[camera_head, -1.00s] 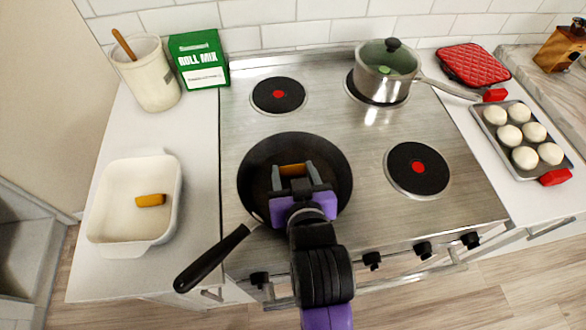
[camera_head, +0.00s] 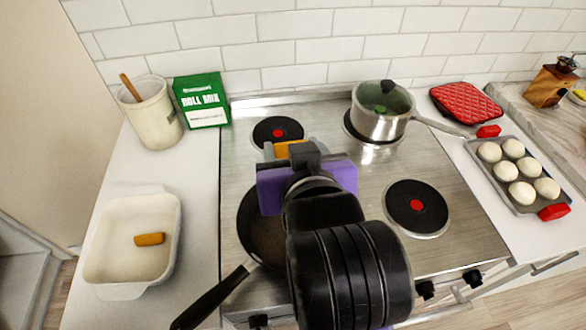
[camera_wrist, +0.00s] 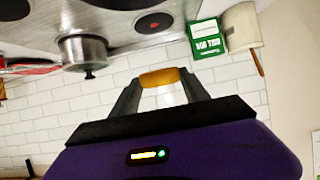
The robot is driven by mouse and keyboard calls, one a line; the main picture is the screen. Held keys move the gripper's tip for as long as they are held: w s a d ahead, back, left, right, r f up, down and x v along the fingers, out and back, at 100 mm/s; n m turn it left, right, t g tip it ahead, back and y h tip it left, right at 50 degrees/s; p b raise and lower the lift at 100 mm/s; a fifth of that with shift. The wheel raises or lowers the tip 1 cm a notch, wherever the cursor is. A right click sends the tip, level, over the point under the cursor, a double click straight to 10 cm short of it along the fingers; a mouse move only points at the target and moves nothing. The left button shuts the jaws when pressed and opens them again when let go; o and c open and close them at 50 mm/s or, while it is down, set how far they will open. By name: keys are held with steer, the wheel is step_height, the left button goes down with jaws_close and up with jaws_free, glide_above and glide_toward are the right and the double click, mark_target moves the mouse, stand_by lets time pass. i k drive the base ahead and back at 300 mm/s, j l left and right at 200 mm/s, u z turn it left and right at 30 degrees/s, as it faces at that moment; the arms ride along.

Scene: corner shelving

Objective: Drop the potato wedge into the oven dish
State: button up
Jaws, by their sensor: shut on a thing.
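A potato wedge (camera_wrist: 160,77), orange-brown, is gripped between the fingertips of my gripper (camera_head: 285,151); it also shows in the head view (camera_head: 284,149). My gripper is shut on it and raised above the stove, over the frying pan's far side. The white oven dish (camera_head: 105,273) stands on the left counter, with another wedge (camera_head: 149,239) lying inside it. The black frying pan (camera_head: 252,225) sits on the front left burner, largely hidden behind my arm. I cannot see whether anything lies in its hidden part.
A green roll mix box (camera_head: 201,102) and a cream utensil crock (camera_head: 154,116) stand at the back left. A lidded saucepan (camera_head: 380,120) is on the back right burner. A tray of dough balls (camera_head: 517,207) and a red mitt (camera_head: 466,103) lie right. The pan handle (camera_head: 214,298) points toward the front left.

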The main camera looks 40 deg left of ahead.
mark_target(145, 276)
steer(key=k+j, duration=0.8)
steer(key=j, duration=0.1)
